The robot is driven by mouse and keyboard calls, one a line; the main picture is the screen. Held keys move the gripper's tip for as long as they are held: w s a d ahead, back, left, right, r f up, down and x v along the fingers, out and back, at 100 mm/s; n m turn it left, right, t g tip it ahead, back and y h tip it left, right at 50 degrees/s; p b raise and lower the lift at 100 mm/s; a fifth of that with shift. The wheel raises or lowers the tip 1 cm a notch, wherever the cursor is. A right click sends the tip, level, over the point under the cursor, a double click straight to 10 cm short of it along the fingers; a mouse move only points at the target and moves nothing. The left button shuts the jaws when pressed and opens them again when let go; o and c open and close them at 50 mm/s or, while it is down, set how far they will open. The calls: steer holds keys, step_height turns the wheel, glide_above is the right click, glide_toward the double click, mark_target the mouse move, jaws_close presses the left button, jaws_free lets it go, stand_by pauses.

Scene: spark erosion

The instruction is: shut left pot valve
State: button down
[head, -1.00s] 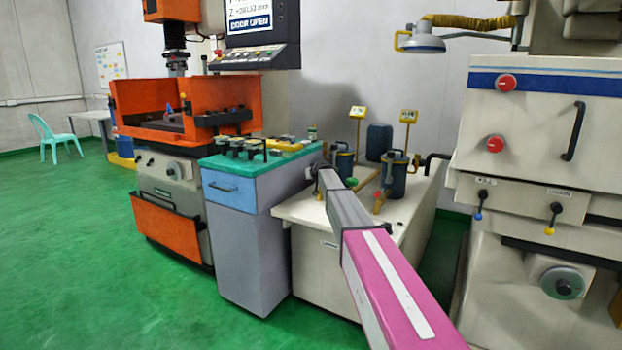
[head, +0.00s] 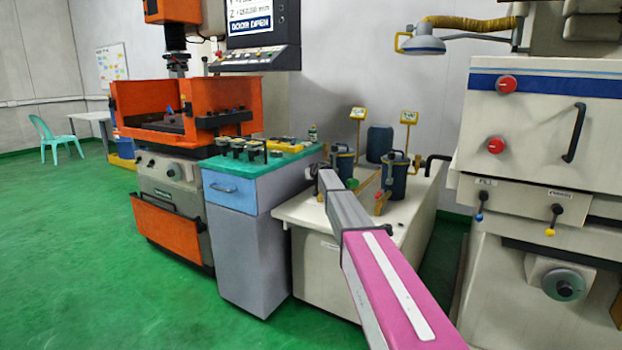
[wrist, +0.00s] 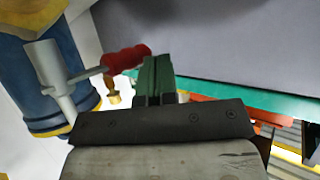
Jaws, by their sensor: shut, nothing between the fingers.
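In the head view the left pot (head: 342,160) is a dark blue-grey cylinder on the pale cabinet, partly behind the end of my arm. A similar right pot (head: 393,178) stands beside it. In the wrist view a blue pot (wrist: 28,65) with yellow bands fills the left side. In front of it, a grey lever (wrist: 88,74) ends in a red handle (wrist: 127,59), which appears to be the valve handle. My gripper (wrist: 156,60) is shut and empty, its green fingers right beside the red handle's right end. I cannot tell whether they touch.
A grey cart with a teal top (head: 285,155) carries several small items just left of the pale cabinet (head: 310,210). A large cream machine (head: 540,130) stands at right. Green floor is open at left.

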steer(key=s+a+r, duration=0.6)
steer(key=s+a, duration=0.1)
steer(key=s, duration=0.2)
steer(key=shift+s, duration=0.4)
